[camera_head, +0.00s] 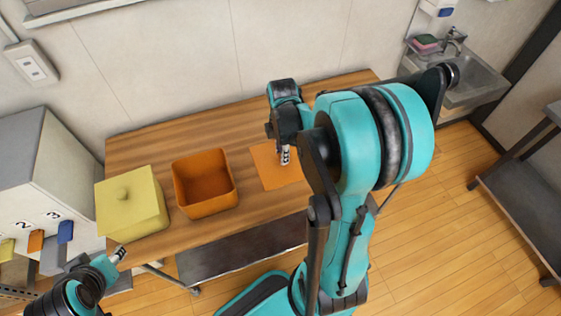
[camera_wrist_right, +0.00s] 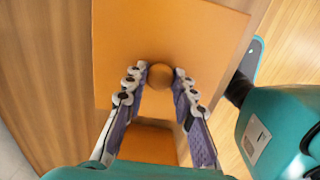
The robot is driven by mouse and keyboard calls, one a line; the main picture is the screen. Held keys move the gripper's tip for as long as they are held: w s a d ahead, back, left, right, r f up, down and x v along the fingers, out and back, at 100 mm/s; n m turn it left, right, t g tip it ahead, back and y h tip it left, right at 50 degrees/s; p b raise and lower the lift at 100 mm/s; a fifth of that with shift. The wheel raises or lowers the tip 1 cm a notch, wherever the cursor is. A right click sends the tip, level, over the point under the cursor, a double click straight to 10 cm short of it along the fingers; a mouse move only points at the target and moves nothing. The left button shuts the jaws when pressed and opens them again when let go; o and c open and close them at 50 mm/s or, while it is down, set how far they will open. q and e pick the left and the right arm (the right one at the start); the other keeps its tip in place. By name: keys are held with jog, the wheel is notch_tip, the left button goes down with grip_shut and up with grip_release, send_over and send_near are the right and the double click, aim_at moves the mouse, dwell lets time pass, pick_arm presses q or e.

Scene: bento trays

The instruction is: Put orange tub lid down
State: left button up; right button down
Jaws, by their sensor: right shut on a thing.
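The orange lid (camera_head: 266,172) is a flat square at the middle of the wooden table, to the right of the open orange tub (camera_head: 184,194). My right gripper (camera_head: 285,160) is shut on the round knob of the lid. In the right wrist view, the knob (camera_wrist_right: 160,76) sits between the fingertips, with the lid (camera_wrist_right: 205,45) spread flat around it. I cannot tell whether the lid touches the table. My arm hides the lid's right part in the head view. My left gripper (camera_head: 119,253) is low at the left, away from the lid; its opening is unclear.
A yellow tub with its knobbed lid on (camera_head: 128,200) stands left of the orange tub. The wooden table (camera_head: 235,124) is bare behind the tubs. A wall is behind it, a numbered cabinet (camera_head: 25,175) at the left, and a sink (camera_head: 475,80) at the back right.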

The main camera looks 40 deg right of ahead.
jog(key=shift+w+f, duration=0.45)
jog(key=shift+w, duration=0.25)
notch_tip(320, 180, down, 3)
jog(key=shift+f+b, duration=0.1)
jog(key=shift+b, duration=0.75)
jog(key=shift+f, duration=0.35)
jog(key=shift+f, duration=0.15)
jog(key=c, duration=1.2)
grip_release()
